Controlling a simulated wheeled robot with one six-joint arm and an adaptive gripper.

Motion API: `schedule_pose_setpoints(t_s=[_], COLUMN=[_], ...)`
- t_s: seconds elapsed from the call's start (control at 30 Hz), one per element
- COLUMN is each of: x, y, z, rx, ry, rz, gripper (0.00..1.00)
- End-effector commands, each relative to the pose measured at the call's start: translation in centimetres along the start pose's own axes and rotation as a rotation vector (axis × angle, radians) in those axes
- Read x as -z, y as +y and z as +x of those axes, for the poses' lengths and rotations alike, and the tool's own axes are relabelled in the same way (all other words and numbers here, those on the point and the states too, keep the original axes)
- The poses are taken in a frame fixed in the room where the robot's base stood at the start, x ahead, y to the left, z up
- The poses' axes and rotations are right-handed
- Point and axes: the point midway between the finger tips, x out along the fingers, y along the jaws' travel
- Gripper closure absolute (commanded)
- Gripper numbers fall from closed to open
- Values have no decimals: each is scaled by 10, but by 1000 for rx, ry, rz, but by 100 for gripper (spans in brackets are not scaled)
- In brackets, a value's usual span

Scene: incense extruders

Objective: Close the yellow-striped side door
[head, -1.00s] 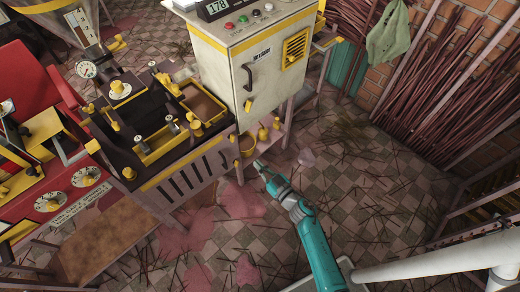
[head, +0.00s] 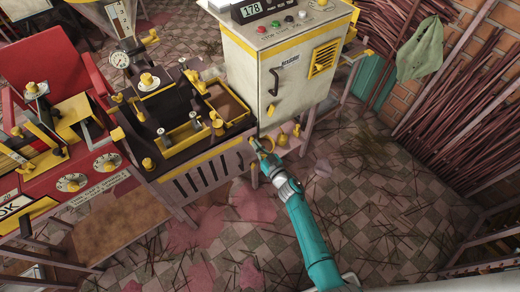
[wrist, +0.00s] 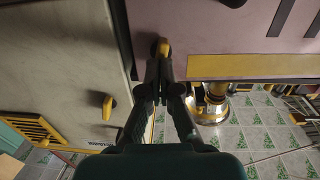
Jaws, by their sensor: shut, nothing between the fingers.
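A pale panel with dark slots and a yellow stripe along its top (head: 203,173) fronts the black machine, left of the grey cabinet. It seems to be the yellow-striped side door; I cannot tell how far it stands open. In the wrist view its pinkish face (wrist: 225,30) and yellow stripe (wrist: 255,66) fill the upper right. My gripper (head: 256,143) is by the panel's right end, below the cabinet. In the wrist view my gripper (wrist: 164,78) is shut and empty, its tips near a small yellow knob (wrist: 160,47). Contact is unclear.
The grey cabinet (head: 245,60) has a shut-looking door with a black handle (head: 274,82). Yellow items stand on a low shelf beneath it. A red machine (head: 85,160) stands left, bundled sticks (head: 465,105) right. Stick-littered floor (head: 365,200) is free in front.

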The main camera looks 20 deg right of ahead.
Motion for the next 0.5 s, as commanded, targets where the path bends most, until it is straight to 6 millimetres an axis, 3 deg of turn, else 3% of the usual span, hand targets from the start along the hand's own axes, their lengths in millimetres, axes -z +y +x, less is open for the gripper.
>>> schedule_pose_setpoints(t_s=[0.3, 0.5], x=[0, 1], y=[0, 3], z=[2, 22], rx=[3, 49], ry=[1, 5], rz=[-1, -3], gripper=[100, 100])
